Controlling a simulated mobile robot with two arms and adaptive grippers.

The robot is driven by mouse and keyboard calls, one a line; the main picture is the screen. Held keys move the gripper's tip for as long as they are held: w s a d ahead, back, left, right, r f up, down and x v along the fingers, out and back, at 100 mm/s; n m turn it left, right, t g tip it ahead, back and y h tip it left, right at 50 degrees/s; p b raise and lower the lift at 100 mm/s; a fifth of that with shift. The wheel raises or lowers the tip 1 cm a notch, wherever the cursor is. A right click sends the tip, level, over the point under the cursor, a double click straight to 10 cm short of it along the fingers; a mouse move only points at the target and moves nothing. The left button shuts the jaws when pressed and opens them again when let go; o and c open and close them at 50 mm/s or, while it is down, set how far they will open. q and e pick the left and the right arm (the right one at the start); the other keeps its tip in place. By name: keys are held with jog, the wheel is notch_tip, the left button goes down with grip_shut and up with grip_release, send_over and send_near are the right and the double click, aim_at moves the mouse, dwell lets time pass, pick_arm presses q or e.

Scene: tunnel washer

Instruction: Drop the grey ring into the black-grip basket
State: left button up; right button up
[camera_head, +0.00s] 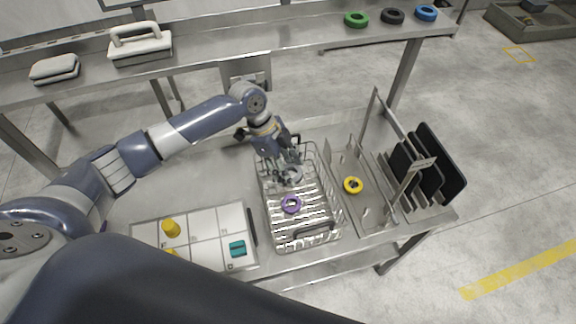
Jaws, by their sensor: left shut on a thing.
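The wire basket (335,213) with black grips stands on the lower metal table; one black grip shows at its near end. My left gripper (289,172) is over the far part of the basket, pointing down. It is shut on the grey ring (292,175), which is partly hidden by the fingers. I cannot tell how far the ring is above the basket floor. My right gripper is not in view.
A compartment tray (203,222) with yellow and teal pieces is at left. Green (356,19), black (392,16) and blue (426,13) rings lie on the back shelf.

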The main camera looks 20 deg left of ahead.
pick_arm(q)
jog(key=o, duration=1.1)
jog(key=v, duration=1.2)
